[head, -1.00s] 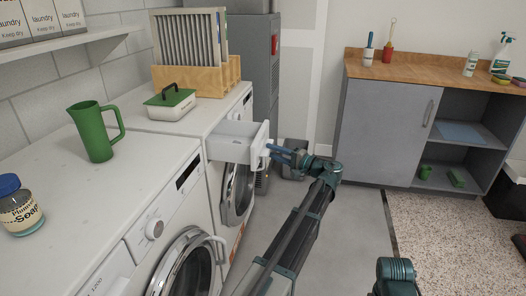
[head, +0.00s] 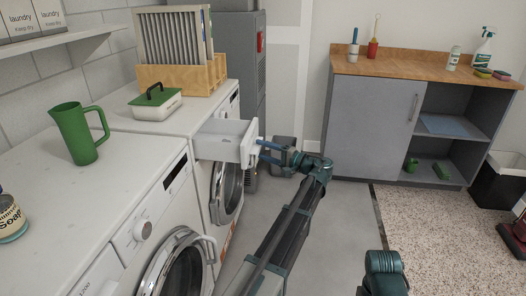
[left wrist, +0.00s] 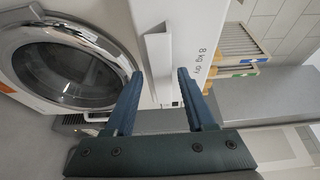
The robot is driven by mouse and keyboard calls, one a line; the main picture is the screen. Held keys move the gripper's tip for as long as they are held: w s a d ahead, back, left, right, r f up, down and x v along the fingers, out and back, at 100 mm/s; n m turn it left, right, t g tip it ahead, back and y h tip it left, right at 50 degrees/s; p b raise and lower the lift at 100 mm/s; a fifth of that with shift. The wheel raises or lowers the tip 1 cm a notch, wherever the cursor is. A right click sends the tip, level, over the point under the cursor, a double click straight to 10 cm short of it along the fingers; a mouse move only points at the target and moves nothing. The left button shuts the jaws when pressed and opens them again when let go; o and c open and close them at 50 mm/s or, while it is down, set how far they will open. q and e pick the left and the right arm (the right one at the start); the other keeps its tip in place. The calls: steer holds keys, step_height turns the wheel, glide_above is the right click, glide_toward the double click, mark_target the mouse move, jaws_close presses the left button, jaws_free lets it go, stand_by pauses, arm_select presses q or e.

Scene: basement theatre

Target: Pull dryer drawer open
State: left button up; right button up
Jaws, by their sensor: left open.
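The dryer (head: 218,112) is the white machine at the back of the row. Its white drawer (head: 222,144) is pulled out, its box standing out above the round door. In the left wrist view the drawer's white front with its upright handle (left wrist: 158,70) lies beyond my fingers. My left gripper (head: 262,150) is open, just to the right of the drawer front in the head view. Its two blue fingers point at the handle from either side in the left wrist view (left wrist: 160,84); I see nothing clamped between them.
A washer (head: 150,225) stands nearer, with a green jug (head: 78,135) on top. A green-lidded box (head: 156,102) and a wooden filter rack (head: 180,76) sit on the dryer. A grey cabinet (head: 370,115) stands at the back. Floor around my left arm is clear.

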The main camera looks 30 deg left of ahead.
arm_select(q)
steer(key=s+d, duration=0.1)
steer(key=d, duration=1.2)
steer(key=shift+d, duration=0.35)
steer(key=shift+s, duration=0.1)
